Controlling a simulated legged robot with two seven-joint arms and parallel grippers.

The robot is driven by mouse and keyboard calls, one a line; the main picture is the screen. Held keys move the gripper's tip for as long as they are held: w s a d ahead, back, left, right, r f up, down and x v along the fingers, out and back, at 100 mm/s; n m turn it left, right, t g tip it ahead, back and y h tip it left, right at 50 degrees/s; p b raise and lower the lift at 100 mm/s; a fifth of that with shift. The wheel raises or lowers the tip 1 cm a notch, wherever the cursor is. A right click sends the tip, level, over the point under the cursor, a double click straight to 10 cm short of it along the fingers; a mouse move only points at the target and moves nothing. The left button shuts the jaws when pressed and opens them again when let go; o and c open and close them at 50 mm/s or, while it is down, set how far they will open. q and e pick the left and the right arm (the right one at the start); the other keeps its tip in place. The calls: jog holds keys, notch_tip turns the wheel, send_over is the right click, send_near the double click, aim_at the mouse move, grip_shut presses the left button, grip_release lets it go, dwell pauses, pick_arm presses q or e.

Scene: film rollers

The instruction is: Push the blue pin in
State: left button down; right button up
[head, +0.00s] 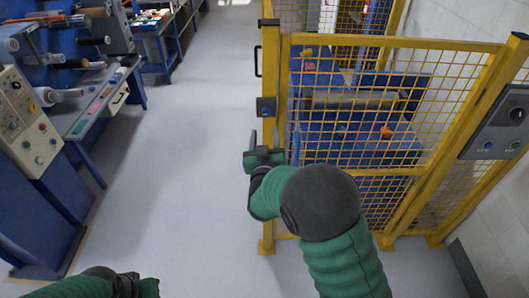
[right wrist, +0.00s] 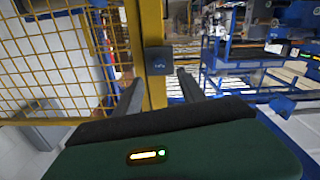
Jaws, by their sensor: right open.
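A small dark blue box (head: 266,107) is fixed to the yellow post (head: 268,70) of the mesh cage. In the right wrist view the box (right wrist: 158,61) shows a small bluish mark on its face. I cannot make out a separate blue pin. My right gripper (head: 273,138) is open and empty, in front of the post and just below the box in the head view. In the right wrist view its fingers (right wrist: 160,88) stand apart on either side of the post. Part of my left gripper (head: 143,287) shows at the bottom left; its fingers are unclear.
Yellow mesh panels (head: 350,110) enclose blue machinery (head: 345,135) on the right. A grey control panel (head: 503,122) is at the far right. A blue machine with a control face (head: 28,120) and a workbench (head: 95,100) stand on the left. The grey floor (head: 190,130) between is clear.

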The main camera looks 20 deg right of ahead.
jog(key=v, duration=0.7)
jog(key=shift+b, duration=0.35)
